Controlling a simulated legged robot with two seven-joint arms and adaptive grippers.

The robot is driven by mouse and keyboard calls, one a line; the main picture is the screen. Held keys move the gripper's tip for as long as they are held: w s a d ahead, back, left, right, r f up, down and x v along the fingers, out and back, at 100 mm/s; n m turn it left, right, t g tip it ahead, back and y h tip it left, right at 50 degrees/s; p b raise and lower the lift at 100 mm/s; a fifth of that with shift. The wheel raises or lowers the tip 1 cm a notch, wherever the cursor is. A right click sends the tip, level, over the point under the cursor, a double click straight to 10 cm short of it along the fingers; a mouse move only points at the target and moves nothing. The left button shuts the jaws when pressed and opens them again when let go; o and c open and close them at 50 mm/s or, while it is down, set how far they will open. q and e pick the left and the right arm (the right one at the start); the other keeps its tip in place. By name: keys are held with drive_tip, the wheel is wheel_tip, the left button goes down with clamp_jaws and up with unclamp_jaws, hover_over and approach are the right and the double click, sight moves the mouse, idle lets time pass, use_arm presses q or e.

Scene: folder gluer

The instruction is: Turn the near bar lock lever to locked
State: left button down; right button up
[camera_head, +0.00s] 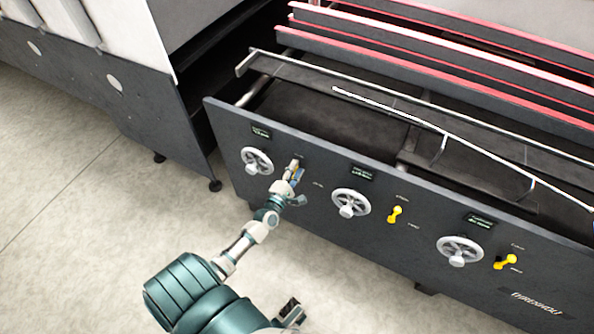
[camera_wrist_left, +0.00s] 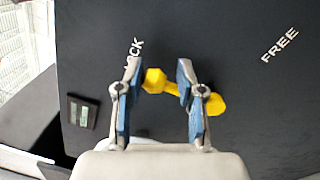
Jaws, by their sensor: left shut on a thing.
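The yellow lock lever (camera_wrist_left: 153,80) at my left gripper is on the dark machine panel, beside the left handwheel (camera_head: 257,161). My left gripper (camera_head: 292,180) reaches this lever and covers most of it in the head view. One yellow end shows between the fingers and the other past the right finger. A partly hidden LOCK label (camera_wrist_left: 134,54) is by the left finger; the FREE label (camera_wrist_left: 280,45) is farther right. A small part at the bottom of the head view may be my right gripper (camera_head: 289,311).
Two more yellow levers, a middle one (camera_head: 395,214) and a right one (camera_head: 505,262), sit beside their handwheels (camera_head: 351,202) (camera_head: 460,251). Long rails with red edges (camera_head: 440,68) run above the panel. The floor (camera_head: 80,235) in front is clear.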

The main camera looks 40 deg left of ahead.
use_arm(q)
drive_tip(key=c, duration=1.1)
unclamp_jaws()
drive_tip(key=shift+s+a+f, duration=0.25)
drive_tip(key=shift+f, duration=0.35)
drive_tip(key=o, duration=0.6)
drive_tip(key=shift+w+f, duration=0.1)
drive_tip(key=shift+f, duration=0.05)
drive_tip(key=shift+o, duration=0.2)
drive_tip(key=shift+a, duration=0.2)
use_arm(e)
drive_tip(key=shift+s+a+f, duration=0.15)
drive_tip(key=shift+s+a, duration=0.05)
drive_tip(key=shift+a, duration=0.15)
drive_tip(key=shift+s, duration=0.1)
use_arm(q)
drive_tip(key=shift+d, duration=0.2)
drive_tip(key=r+v, duration=0.1)
drive_tip(key=v, duration=1)
drive_tip(key=shift+s+f, duration=0.35)
drive_tip(key=shift+f, duration=0.05)
drive_tip(key=shift+d, duration=0.1)
